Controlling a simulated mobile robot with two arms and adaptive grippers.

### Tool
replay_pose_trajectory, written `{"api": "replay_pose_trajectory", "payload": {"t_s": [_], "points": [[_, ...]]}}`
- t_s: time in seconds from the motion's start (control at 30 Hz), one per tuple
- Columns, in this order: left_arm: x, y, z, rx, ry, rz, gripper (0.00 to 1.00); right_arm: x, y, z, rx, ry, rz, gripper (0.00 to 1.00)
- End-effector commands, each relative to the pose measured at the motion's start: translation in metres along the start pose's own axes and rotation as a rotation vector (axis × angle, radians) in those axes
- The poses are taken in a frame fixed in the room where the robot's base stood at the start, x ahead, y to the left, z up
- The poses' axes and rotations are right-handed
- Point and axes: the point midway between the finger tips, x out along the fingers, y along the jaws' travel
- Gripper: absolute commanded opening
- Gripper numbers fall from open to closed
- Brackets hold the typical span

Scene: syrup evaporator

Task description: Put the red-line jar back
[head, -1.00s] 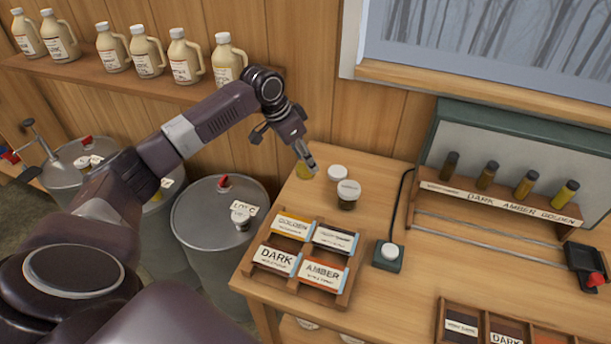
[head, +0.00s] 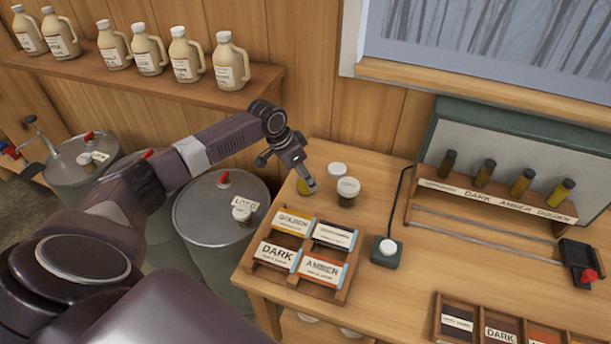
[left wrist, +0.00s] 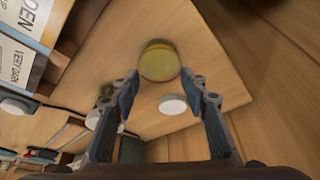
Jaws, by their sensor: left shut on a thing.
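My left gripper (head: 308,184) is over the back left corner of the wooden table and is shut on a yellow-amber jar (head: 303,187). In the left wrist view the jar (left wrist: 160,62) shows as a round golden disc at the fingertips (left wrist: 160,78). My right gripper is not in view.
A label rack (head: 340,290) stands in front of the jars, with a switch box (head: 387,250) to its right. A grey drum (head: 205,230) left of the table carries a small white-lidded jar (head: 242,212) beside a card. A sample-bottle rack (head: 440,185) stands at the back right.

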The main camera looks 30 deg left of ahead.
Motion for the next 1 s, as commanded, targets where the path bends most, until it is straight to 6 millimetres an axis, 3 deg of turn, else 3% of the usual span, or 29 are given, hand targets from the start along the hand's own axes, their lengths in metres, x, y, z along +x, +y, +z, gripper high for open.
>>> {"api": "replay_pose_trajectory", "payload": {"t_s": [0.03,0.07,0.2,0.57,0.67,1.0], "points": [[0.002,0.000,0.001,0.000,0.001,0.000,0.09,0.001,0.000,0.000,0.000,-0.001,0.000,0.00],[0.002,0.000,0.001,0.000,0.000,0.000,0.44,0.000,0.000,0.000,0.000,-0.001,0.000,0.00],[0.001,0.000,0.001,0.000,-0.001,0.001,0.58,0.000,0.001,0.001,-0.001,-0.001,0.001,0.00],[-0.004,0.000,0.000,0.000,0.000,0.000,0.58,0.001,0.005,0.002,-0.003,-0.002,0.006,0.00],[-0.017,-0.001,0.000,0.001,0.002,-0.001,0.58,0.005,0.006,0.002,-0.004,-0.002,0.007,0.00],[-0.088,-0.001,0.000,0.002,0.002,-0.003,0.58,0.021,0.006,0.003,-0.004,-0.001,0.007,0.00]]}}
